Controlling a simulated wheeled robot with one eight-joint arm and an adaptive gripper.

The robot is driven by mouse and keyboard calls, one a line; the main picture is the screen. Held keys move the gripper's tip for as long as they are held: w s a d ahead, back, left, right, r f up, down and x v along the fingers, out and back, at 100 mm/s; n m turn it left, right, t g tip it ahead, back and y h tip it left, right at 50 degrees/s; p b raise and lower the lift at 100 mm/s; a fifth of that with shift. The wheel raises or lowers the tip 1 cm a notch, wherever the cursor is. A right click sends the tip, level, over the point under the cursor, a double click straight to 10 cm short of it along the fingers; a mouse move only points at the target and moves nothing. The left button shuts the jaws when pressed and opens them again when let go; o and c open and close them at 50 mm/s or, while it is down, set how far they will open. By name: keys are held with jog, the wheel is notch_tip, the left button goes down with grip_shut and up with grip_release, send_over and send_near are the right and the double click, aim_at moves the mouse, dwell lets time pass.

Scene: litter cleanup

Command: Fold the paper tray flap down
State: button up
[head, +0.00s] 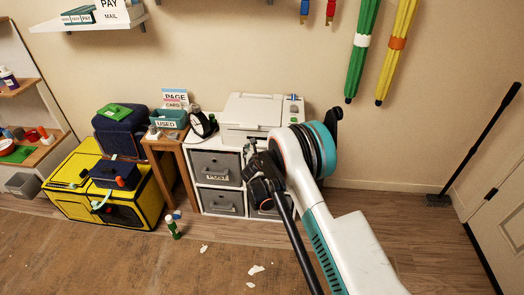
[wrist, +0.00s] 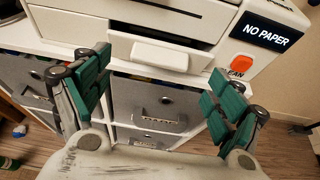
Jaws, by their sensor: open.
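The white printer (head: 258,112) stands on the cube shelf in the head view. In the wrist view its front (wrist: 140,17) fills the top, with a dark slot below. A small white paper tray flap (wrist: 160,55) sticks out of the slot; its exact tilt is hard to tell. My gripper (wrist: 159,65) is open and empty, its two green-padded fingers on either side of the flap with clear gaps. In the head view my gripper (head: 252,150) is at the printer's front, partly hidden by my arm.
The printer shows a "NO PAPER" display (wrist: 272,33) and an orange button (wrist: 242,62). Below are grey drawers (wrist: 150,103) in the white shelf (head: 202,203). A wooden side table (head: 163,143) and yellow case (head: 70,202) stand left. White scraps (head: 256,270) lie on the floor.

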jog(key=shift+b+x, duration=0.5)
jog(key=shift+x, duration=1.5)
jog(key=shift+c, duration=0.3)
jog(key=c, duration=1)
